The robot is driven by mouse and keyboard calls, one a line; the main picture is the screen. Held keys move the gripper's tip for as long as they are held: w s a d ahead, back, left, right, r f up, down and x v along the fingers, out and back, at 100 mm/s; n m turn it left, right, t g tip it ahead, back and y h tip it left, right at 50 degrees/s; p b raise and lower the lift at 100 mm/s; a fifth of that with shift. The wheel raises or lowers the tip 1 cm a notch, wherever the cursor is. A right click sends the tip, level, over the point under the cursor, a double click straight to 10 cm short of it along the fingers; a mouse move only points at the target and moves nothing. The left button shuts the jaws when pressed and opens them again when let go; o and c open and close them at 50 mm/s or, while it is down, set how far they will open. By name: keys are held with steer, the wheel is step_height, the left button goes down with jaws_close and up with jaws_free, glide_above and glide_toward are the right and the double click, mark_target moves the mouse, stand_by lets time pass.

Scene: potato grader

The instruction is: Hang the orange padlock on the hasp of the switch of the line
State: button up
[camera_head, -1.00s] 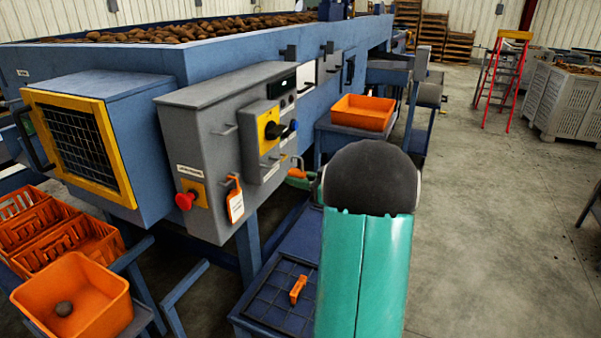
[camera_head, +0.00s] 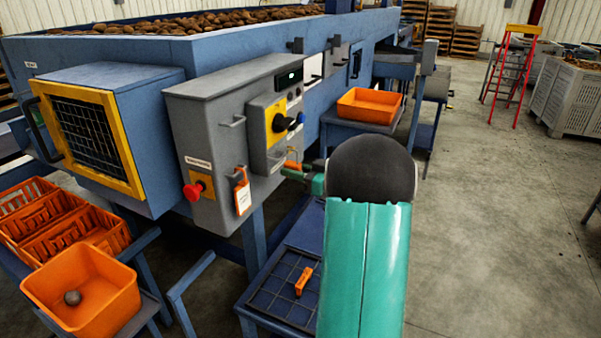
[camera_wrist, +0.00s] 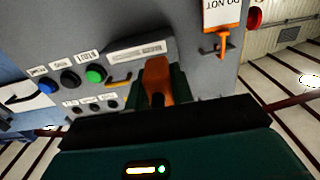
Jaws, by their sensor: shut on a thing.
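My gripper (camera_head: 303,178) is at the right lower side of the grey control box, its green fingers shut on an orange padlock (camera_head: 293,165). In the wrist view the orange padlock (camera_wrist: 157,78) sits between the dark fingers, close to the panel; its shackle is not clear. The switch (camera_head: 279,123), a black rotary handle on a yellow plate, is on the box's front, above and left of my gripper. I cannot make out its hasp.
A white tag with an orange holder (camera_head: 242,192) hangs beside a red stop button (camera_head: 193,191). Another orange object (camera_head: 304,281) lies on the blue gridded stand (camera_head: 262,293). Orange crates stand lower left and behind my arm.

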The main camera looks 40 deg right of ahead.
steer(key=shift+w+a+f, duration=0.25)
steer(key=shift+w+f, duration=0.1)
steer(key=shift+w, duration=0.35)
steer(key=shift+w+a+f, duration=0.25)
steer(key=shift+w+f, duration=0.1)
steer(key=shift+w, duration=0.35)
steer(key=o, duration=1)
steer(key=v, duration=1.4)
steer(key=shift+a, duration=0.1)
